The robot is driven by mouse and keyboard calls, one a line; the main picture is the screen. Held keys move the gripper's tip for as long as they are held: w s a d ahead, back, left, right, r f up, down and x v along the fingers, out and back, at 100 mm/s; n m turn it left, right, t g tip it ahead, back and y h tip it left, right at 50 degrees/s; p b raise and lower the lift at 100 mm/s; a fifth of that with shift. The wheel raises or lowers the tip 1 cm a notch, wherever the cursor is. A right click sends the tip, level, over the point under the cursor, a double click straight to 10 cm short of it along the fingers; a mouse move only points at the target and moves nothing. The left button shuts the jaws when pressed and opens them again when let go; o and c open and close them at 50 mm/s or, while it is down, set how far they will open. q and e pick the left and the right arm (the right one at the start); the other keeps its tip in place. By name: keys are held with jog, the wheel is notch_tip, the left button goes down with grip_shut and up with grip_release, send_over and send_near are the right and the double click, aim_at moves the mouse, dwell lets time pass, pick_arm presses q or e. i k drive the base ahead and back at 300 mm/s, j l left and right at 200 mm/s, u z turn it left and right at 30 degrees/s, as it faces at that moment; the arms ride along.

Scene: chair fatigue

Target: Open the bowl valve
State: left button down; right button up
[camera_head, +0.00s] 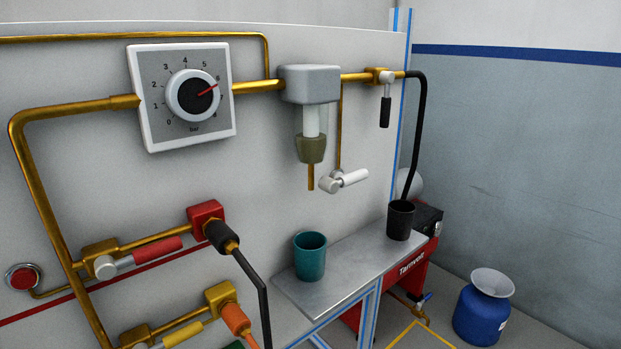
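A filter unit with a grey head (309,84) hangs on the wall panel. Its clear bowl (312,121) holds a white element and ends in an olive-brown lower part (311,149). A short brass pipe (310,178) points down from it. A valve with a white lever (353,177) sits just right of this pipe, below a thin vertical brass pipe; its lever lies nearly horizontal, tilted slightly up to the right. No label shows which valve is the bowl valve. Neither of my grippers is in view.
A teal cup (310,257) and a black cup (400,220) stand on a metal shelf (347,271). A black-lever valve (385,108) feeds a black hose. A gauge (191,96) and red-lever valve (150,251) are left. A blue container (481,316) stands on the floor.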

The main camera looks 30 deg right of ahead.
aim_at(326, 184)
jog(key=z, duration=1.15)
